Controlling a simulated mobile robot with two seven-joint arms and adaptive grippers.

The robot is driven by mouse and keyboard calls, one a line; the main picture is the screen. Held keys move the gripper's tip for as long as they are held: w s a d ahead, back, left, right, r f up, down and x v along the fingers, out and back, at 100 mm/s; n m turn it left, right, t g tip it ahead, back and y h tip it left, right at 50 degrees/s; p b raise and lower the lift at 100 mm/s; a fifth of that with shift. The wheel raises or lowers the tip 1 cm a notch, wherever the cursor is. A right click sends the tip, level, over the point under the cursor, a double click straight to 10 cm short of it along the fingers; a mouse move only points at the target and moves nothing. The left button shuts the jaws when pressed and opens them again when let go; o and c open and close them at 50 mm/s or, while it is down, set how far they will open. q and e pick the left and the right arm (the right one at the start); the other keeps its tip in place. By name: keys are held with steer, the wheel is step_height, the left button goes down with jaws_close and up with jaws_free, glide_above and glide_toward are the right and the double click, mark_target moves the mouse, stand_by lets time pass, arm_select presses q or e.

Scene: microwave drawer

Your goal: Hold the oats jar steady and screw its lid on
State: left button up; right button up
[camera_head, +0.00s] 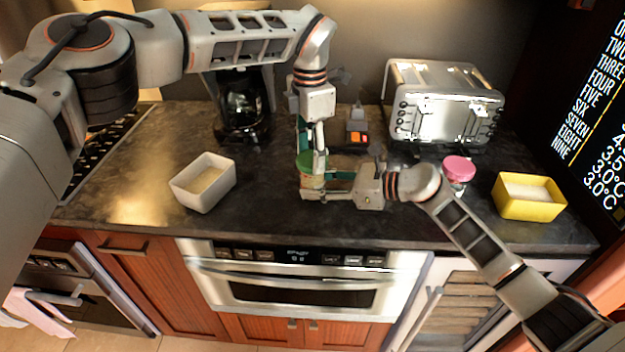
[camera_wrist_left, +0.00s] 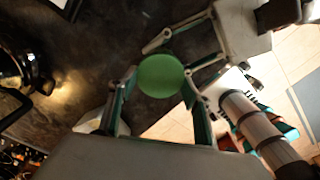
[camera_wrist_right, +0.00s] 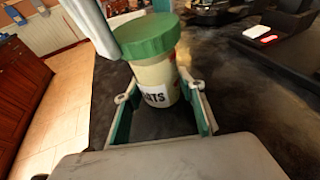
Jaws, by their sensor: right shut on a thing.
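The oats jar (camera_wrist_right: 157,84), cream with a label ending in "ATS", stands upright on the dark counter. Its green lid (camera_wrist_right: 147,35) sits on top of the jar; how tightly it is seated cannot be told. My right gripper (camera_head: 312,187) is shut around the jar's body from the right, with a finger on each side in the right wrist view (camera_wrist_right: 163,100). My left gripper (camera_head: 313,161) points down from above at the lid. In the left wrist view (camera_wrist_left: 159,72) its fingers flank the lid closely; whether they press on it cannot be told.
A white square container (camera_head: 203,184) stands left and a yellow one (camera_head: 528,197) right. A pink-lidded jar (camera_head: 459,171) stands right of my right gripper. A toaster (camera_head: 440,108) and a coffee maker (camera_head: 241,108) stand behind. Counter between the white container and the oats jar is clear.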

arm_select(q)
steer(key=m, duration=0.4)
steer(key=shift+w+a+m, duration=0.15)
steer(key=shift+a+m, duration=0.05)
steer(key=shift+m, duration=0.2)
steer(key=m, duration=1.3)
steer(key=shift+f+m, duration=0.1)
steer(key=shift+m, duration=0.2)
steer(key=shift+s, duration=0.2)
steer(key=o, duration=1.1)
steer(key=shift+c, duration=0.2)
steer(key=shift+w+d, duration=0.1)
